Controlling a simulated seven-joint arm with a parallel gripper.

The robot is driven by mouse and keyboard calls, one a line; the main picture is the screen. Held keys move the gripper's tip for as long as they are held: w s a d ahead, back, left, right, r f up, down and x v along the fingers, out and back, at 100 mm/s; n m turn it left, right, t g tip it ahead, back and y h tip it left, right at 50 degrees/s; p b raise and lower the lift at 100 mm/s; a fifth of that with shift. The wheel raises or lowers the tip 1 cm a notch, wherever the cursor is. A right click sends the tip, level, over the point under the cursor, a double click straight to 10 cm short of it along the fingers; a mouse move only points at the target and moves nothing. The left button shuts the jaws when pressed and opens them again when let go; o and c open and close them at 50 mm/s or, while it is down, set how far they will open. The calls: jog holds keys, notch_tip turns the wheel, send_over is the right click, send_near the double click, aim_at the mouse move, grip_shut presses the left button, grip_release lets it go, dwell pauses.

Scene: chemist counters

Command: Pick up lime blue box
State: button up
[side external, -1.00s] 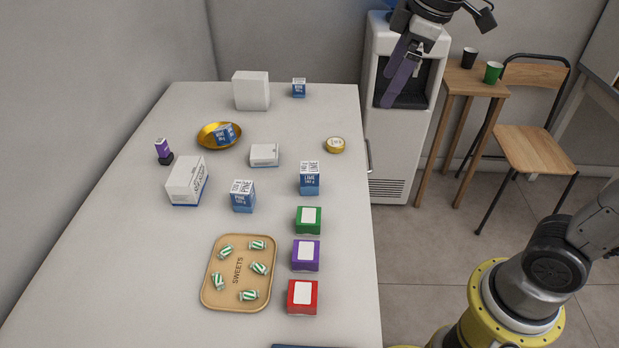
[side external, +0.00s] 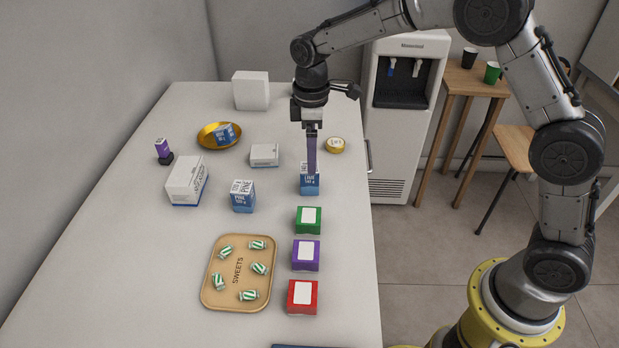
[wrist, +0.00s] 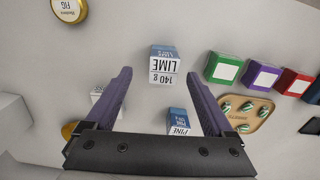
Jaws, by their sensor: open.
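The lime blue box (side external: 310,185) stands upright on the counter, a small blue and white carton. In the side view my gripper (side external: 311,170) points down over it and its purple fingers cover part of its front and top. In the wrist view the box (wrist: 163,65) shows its white top reading "LIME 140 g". There my gripper (wrist: 160,80) is open, with the purple fingers spread wide to either side of the box's line. Nothing is between the fingers that I can see as held. I cannot tell the exact height of the fingertips above the box.
A green box (side external: 308,221), a purple box (side external: 306,255) and a red box (side external: 302,297) stand in front. The pine box (side external: 242,197) is to the left, a yellow round tin (side external: 335,145) behind. A sweets tray (side external: 212,297) lies front left.

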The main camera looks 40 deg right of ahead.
aim_at(309, 178)
notch_tip(309, 178, down, 3)
jog(key=shift+r, duration=0.15)
jog(key=shift+s+a+f, duration=0.1)
jog(key=shift+a+f, duration=0.1)
jog(key=shift+f, duration=1.1)
jog(key=shift+a+f, duration=0.15)
jog(key=shift+f, duration=1.15)
grip_shut()
